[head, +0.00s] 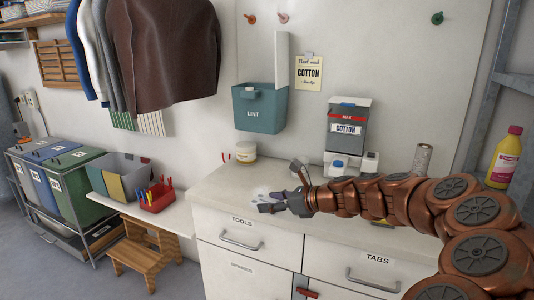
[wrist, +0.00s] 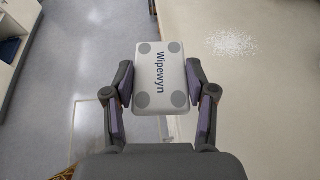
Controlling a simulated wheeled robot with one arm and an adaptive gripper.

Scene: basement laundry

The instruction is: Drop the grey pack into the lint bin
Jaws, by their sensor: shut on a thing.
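The light grey pack (wrist: 160,68), printed "Wipewyn" with several darker round spots, is between the two fingers of my gripper (wrist: 160,90) in the wrist view. My gripper is shut on it. In the head view my gripper (head: 280,203) is above the counter's left part, and I cannot make out the pack clearly there. The lint bin (head: 260,112) is a teal wall bin labelled "LINT", above and left of my gripper and apart from it. A tall white panel rises at its back. Its inside is hidden.
A stool (head: 148,250) stands left. Clothes hang left of the bin.

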